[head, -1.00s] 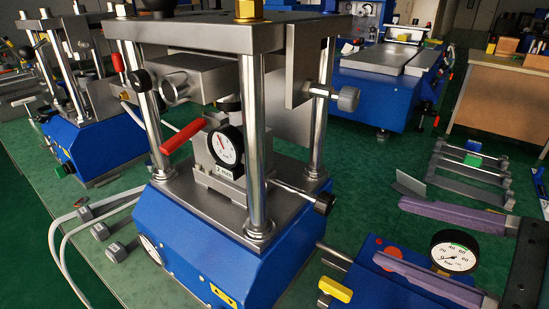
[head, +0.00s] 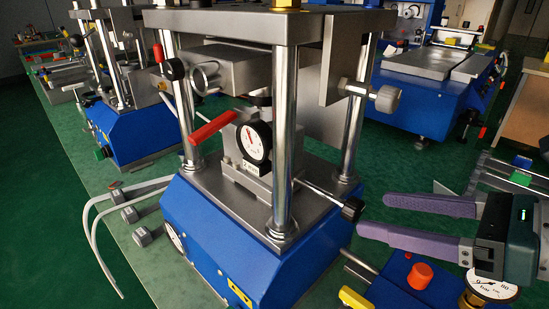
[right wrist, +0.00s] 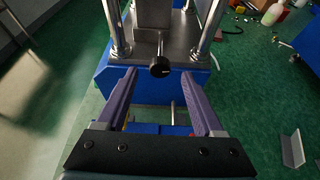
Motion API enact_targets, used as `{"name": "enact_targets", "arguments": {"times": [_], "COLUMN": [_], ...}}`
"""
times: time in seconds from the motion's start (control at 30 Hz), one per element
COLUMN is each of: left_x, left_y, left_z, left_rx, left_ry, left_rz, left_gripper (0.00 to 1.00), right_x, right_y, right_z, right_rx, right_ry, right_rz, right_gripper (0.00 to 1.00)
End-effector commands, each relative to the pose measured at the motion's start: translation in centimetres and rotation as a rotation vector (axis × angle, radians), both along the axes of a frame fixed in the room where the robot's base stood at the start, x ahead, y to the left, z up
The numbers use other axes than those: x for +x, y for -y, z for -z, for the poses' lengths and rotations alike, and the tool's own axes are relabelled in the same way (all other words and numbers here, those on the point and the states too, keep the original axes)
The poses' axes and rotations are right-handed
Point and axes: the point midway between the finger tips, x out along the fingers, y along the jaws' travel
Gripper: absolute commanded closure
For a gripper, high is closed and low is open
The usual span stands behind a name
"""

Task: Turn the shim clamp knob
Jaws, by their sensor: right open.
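A black knob (head: 353,209) sits on the end of a thin rod at the lower right of the blue press (head: 260,240). In the right wrist view the black knob (right wrist: 160,67) is straight ahead. A grey knob (head: 386,98) sticks out higher on the press's right side. No readable label shows which is the shim clamp knob. My right gripper (head: 375,214) is open and empty, its purple fingers pointing at the black knob. In the right wrist view its fingertips (right wrist: 159,76) lie to either side of the knob, apart from it. My left gripper is out of view.
A dial gauge (head: 254,142) and a red lever (head: 214,127) are on the press. A red button (head: 419,275) and a pressure gauge (head: 490,284) are below my right gripper. Steel columns (head: 286,139) rise near the black knob. A second press (head: 122,130) stands at the left.

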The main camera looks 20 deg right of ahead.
Motion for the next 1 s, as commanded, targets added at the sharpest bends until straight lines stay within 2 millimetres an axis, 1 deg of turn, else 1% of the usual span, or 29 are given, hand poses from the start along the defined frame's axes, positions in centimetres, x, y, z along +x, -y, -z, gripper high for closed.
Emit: {"name": "enact_targets", "arguments": {"times": [0.03, 0.1, 0.33, 0.5, 0.8, 0.87, 1.0], "left_x": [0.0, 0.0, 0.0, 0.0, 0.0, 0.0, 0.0], "left_y": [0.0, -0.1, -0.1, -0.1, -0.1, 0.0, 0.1], "left_z": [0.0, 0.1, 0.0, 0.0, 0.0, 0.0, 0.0], "left_rx": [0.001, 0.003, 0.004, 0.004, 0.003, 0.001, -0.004], "left_ry": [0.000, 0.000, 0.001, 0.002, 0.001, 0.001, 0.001], "left_rz": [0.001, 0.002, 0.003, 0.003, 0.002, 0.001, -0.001], "left_gripper": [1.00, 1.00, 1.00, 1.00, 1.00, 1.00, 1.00], "right_x": [0.7, 1.4, 3.1, 3.6, 3.7, 3.7, 3.6], "right_y": [-0.3, -0.5, -1.3, -1.5, -1.6, -1.6, -1.6], "right_z": [0.1, 0.5, 1.3, 1.6, 1.7, 1.7, 1.7], "right_rx": [-0.001, 0.000, 0.000, -0.001, -0.001, -0.001, -0.001], "right_ry": [0.005, 0.004, 0.002, 0.000, -0.001, -0.001, -0.001], "right_rz": [-0.002, -0.001, 0.001, 0.000, 0.000, 0.000, 0.000], "right_gripper": [0.31, 0.31, 0.31, 0.31, 0.31, 0.36, 0.52]}}
